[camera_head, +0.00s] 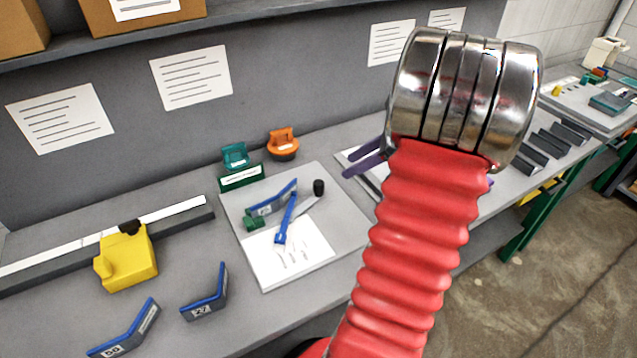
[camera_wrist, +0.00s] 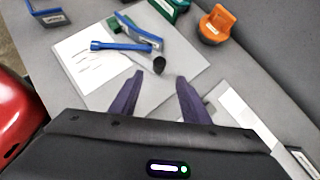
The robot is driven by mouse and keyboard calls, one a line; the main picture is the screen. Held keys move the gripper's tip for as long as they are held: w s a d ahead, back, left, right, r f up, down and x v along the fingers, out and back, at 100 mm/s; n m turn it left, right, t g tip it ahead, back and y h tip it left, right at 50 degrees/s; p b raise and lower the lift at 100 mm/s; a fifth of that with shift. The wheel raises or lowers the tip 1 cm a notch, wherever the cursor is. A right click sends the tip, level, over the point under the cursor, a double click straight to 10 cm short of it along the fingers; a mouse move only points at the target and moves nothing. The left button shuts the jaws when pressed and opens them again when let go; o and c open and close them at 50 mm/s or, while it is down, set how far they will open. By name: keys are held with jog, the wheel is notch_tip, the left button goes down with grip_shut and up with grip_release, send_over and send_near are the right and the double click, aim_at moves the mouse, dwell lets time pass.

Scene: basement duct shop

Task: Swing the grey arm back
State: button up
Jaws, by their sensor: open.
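The grey arm (camera_head: 306,204) is a short flat lever on the light grey board (camera_head: 345,225). A black knob (camera_head: 319,187) stands at its outer end. The arm's other end meets a blue bar (camera_head: 286,218) near the white sheet. In the wrist view, the black knob (camera_wrist: 160,66) shows just beyond my fingertips; the grey arm is hard to make out there. My gripper (camera_head: 349,164) has purple fingers, seen partly behind my wrist to the right of the knob. In the wrist view, my gripper (camera_wrist: 160,77) is open, with nothing between the fingers.
A blue angled piece with a green block (camera_head: 254,221) sits on the board. Green (camera_head: 236,157) and orange (camera_head: 283,143) holders stand behind. A yellow block (camera_head: 127,258) and blue numbered angle pieces (camera_head: 207,298) lie at left. Bare bench lies between them and the board.

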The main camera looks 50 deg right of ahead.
aim_at(320, 182)
jog(key=x, duration=1.3)
jog(key=shift+w+a+f, duration=0.2)
jog(key=shift+f, duration=0.1)
jog(key=shift+c, duration=0.5)
grip_shut()
